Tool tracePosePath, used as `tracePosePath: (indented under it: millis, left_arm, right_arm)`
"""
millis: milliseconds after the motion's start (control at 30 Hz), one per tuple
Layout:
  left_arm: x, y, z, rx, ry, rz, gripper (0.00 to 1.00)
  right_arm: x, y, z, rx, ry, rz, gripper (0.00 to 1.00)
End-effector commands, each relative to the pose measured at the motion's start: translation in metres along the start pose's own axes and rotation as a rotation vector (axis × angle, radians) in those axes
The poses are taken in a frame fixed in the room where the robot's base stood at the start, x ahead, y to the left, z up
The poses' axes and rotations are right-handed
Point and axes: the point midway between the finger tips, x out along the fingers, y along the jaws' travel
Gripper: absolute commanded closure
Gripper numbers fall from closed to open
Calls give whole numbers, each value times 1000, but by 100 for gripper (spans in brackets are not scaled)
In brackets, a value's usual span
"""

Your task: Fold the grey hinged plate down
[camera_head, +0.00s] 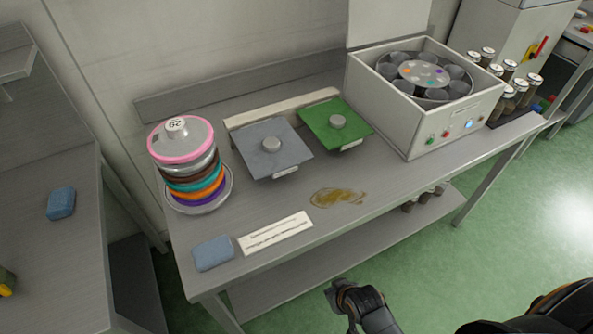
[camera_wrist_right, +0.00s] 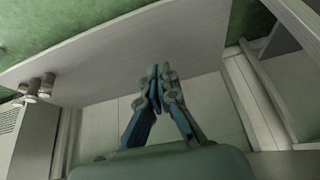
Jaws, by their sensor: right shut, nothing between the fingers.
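The grey hinged plate (camera_head: 258,160) lies on the metal table, left of the green plate (camera_head: 355,130). My right gripper (camera_head: 336,292) is in front of the table's front edge, well apart from the plate. In the right wrist view its fingers (camera_wrist_right: 161,76) are together with nothing between them. My left gripper is not in view.
A stack of coloured rings with a pink-rimmed lid (camera_head: 181,140) stands left of the plate. A blue sponge (camera_head: 213,253), a white strip card (camera_head: 275,233) and a brown spill (camera_head: 338,196) lie in front. A white centrifuge box (camera_head: 425,125) and jars (camera_head: 509,85) stand right.

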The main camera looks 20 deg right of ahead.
Motion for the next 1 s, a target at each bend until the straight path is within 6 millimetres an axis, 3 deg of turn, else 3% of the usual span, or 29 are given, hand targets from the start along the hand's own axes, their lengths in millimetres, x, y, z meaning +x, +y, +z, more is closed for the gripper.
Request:
tracePosePath:
  millis: [100,367,433,600,700,833,1000]
  left_arm:
    - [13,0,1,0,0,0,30]
    - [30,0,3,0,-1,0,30]
    - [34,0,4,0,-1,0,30]
    - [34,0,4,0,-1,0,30]
    - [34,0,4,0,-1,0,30]
    - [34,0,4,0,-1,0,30]
    - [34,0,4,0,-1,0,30]
  right_arm:
    - [-34,0,-45,-2,77,-4,100]
    - [-128,1,-116,-17,233,-10,100]
    - [-157,1,-152,-24,347,-16,100]
    - [-200,5,-236,-28,651,-19,100]
    - [-218,9,-266,-25,772,-14,100]
    - [-231,12,-284,-21,850,-8,100]
    - [-234,12,-287,-21,863,-8,100]
